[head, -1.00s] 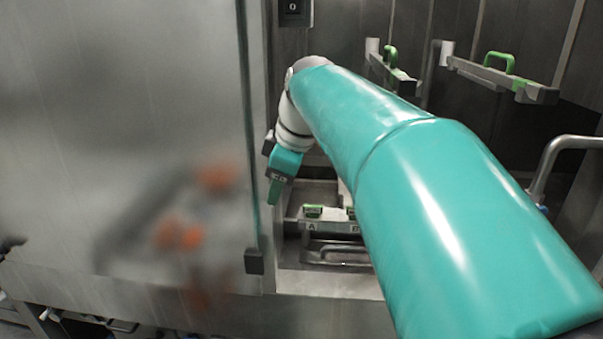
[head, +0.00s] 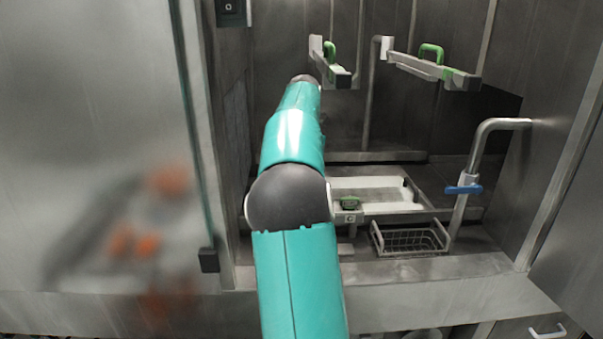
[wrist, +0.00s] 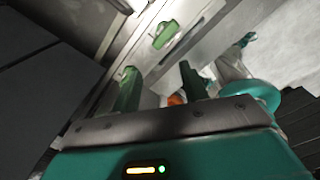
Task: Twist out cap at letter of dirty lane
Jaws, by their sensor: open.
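A green cap (head: 349,202) sits on the steel front bar of the tray in the washer opening, above a small plate whose letter looks like C. In the wrist view a green cap (wrist: 165,35) lies on a pale metal bar beyond my fingertips, apart from them. My gripper (wrist: 158,68) is open and empty, its two green fingers spread. In the head view my arm hides my gripper and the left part of the bar. I cannot tell which letter the wrist-view cap belongs to, nor which lane is dirty.
Two arms with green handles (head: 430,50) reach in from the back wall. A blurred glass door (head: 90,120) covers the left. Open space lies above the tray.

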